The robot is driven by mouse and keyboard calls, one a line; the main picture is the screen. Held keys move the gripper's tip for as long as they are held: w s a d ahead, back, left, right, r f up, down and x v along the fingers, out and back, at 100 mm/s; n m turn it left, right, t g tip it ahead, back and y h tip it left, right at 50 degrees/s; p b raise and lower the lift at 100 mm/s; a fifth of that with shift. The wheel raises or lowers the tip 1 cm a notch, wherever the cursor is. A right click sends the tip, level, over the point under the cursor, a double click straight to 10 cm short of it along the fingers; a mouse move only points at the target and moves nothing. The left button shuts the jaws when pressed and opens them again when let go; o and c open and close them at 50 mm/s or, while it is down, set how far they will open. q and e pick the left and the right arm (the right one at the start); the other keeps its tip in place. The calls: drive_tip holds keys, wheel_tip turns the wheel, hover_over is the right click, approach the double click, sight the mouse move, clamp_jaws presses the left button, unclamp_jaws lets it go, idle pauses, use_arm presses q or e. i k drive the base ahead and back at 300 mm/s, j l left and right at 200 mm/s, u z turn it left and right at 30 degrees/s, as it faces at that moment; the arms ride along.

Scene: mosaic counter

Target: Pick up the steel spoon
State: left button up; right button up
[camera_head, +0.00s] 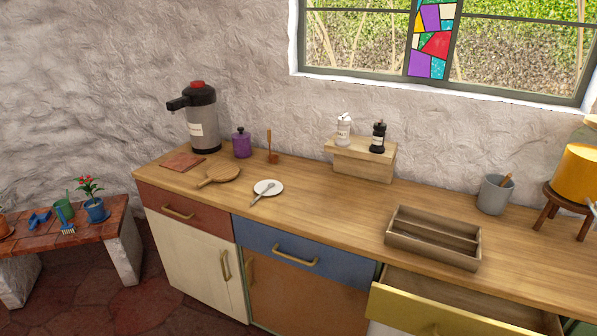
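A steel spoon (262,194) lies across a small white plate (277,185) on the wooden counter (330,215). Its handle end reaches past the plate's front left rim, toward the counter's front edge. Neither of my grippers shows in the head view.
A wooden divided tray (433,252) sits to the right. Below it a yellow-fronted drawer (420,312) stands open. The counter between plate and tray is clear.

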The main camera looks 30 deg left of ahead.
sight(271, 185)
drive_tip(key=u, duration=1.1)
drive_tip(key=i+j+u, duration=0.15)
drive_tip(key=i+u, duration=0.15)
drive_tip(key=i, duration=0.3)
drive_tip(key=i+u, duration=0.3)
drive_tip(key=i, duration=0.25)
